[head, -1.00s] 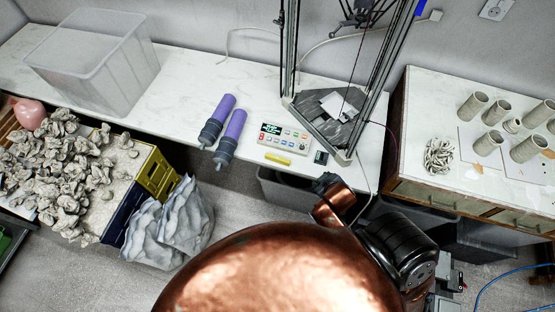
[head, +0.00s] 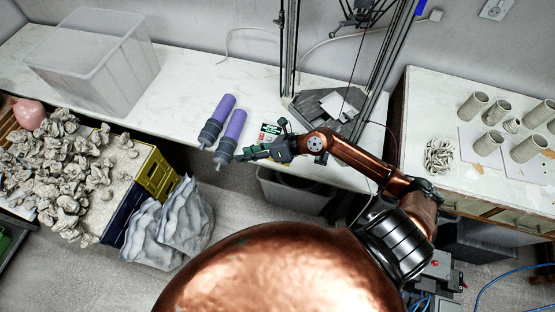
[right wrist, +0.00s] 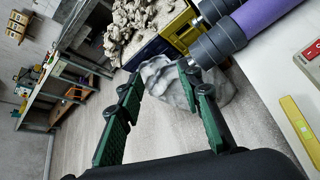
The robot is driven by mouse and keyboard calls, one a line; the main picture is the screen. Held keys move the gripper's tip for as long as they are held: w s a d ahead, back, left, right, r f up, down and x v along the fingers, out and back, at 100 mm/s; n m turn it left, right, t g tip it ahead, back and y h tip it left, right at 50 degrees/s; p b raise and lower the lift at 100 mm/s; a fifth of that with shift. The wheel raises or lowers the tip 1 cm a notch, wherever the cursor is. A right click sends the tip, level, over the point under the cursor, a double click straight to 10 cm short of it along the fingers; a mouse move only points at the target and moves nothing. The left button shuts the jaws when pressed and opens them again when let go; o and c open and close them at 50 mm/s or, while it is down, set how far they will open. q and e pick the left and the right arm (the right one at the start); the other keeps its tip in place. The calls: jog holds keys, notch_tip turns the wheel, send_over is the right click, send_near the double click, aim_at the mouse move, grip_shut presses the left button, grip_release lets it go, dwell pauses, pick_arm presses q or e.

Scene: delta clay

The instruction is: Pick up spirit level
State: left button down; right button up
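The spirit level (right wrist: 301,130) is a small yellow bar with a pale vial. It lies on the white worktop at the right edge of the right wrist view. In the head view it is hidden behind my right gripper (head: 245,153). The right gripper has green fingers, which stand apart with nothing between them in the right wrist view (right wrist: 160,82). It is over the worktop's front edge, and its fingers point past the level toward the purple cylinders. My left gripper is not in view.
Two purple-and-grey cylinders (head: 232,132) lie just left of the gripper. A control box (head: 270,131) is partly covered behind it. The delta machine's frame (head: 368,85) stands to the right. A clear bin (head: 95,60) is at the back left. Grey sacks (head: 170,228) stand below.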

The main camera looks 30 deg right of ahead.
jog(key=d+f+n+g+h, duration=0.1)
jog(key=d+f+h, duration=0.1)
jog(key=d, duration=0.3)
jog(key=s+d+f+n+g+h, duration=0.1)
jog(key=d+f+g+h, duration=0.1)
jog(key=d+f, duration=0.2)
jog(key=d+f+n+g+h, duration=0.1)
jog(key=d+f+h, duration=0.2)
jog(key=d, duration=0.3)
jog(key=shift+s+f, duration=0.35)
jog(key=shift+f, duration=0.15)
jog(key=shift+x, duration=0.85)
jog(key=x, duration=0.6)
jog(key=shift+b, duration=0.3)
jog(key=shift+r, duration=0.1)
jog(key=shift+c, duration=0.2)
grip_shut()
